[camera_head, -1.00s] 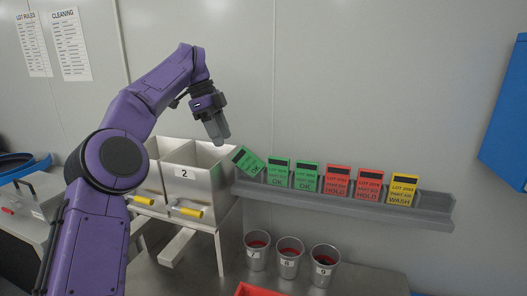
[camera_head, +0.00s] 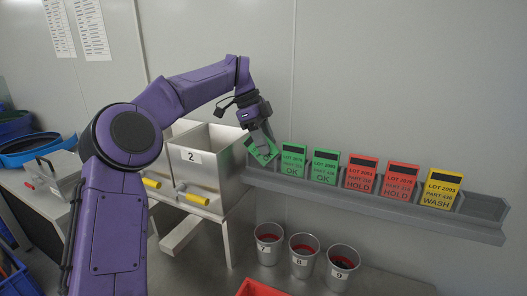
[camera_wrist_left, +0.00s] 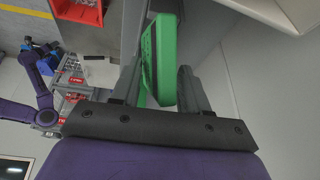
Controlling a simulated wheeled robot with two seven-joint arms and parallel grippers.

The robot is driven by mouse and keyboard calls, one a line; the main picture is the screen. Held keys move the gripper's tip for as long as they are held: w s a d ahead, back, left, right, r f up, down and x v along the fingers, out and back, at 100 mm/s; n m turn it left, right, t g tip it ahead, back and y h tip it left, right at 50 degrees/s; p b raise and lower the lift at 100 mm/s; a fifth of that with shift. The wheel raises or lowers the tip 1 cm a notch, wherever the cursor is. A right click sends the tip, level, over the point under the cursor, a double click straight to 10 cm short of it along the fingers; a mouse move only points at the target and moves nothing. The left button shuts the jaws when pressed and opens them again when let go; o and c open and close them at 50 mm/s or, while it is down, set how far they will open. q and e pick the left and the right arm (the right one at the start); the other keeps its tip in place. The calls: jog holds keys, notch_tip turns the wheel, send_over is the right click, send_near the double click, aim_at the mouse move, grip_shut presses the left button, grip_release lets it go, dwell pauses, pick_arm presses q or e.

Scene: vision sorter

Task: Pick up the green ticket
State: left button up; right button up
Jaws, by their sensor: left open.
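The leftmost green ticket (camera_head: 263,153) leans tilted at the left end of the grey wall rail. Two more green OK tickets (camera_head: 292,161) (camera_head: 324,166) stand upright to its right. My left gripper (camera_head: 265,139) is at the upper edge of the tilted ticket, pointing down. In the left wrist view, the green ticket (camera_wrist_left: 165,58) reaches between the two open fingers of my left gripper (camera_wrist_left: 163,85), closer to the left finger. A gap shows between the ticket and the right finger. My right gripper is not seen.
On the grey rail (camera_head: 470,223) stand two red HOLD tickets (camera_head: 361,173) (camera_head: 400,181) and a yellow WASH ticket (camera_head: 441,189). Metal bin 2 (camera_head: 191,155) is close left of the gripper. Metal cups (camera_head: 304,254) stand below the rail.

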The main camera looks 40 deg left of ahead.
pick_arm(q)
jog(key=shift+s+r, duration=0.35)
jog(key=shift+s, duration=0.3)
jog(key=shift+c, duration=0.6)
jog(key=shift+s, duration=0.15)
jog(key=c, duration=0.5)
grip_shut()
jog(key=shift+w+f, duration=0.1)
jog(key=shift+w, duration=0.1)
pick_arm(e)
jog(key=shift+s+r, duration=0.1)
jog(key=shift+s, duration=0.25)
pick_arm(q)
notch_tip(320, 180, up, 10)
jog(key=p, duration=0.3)
jog(key=shift+w, duration=0.1)
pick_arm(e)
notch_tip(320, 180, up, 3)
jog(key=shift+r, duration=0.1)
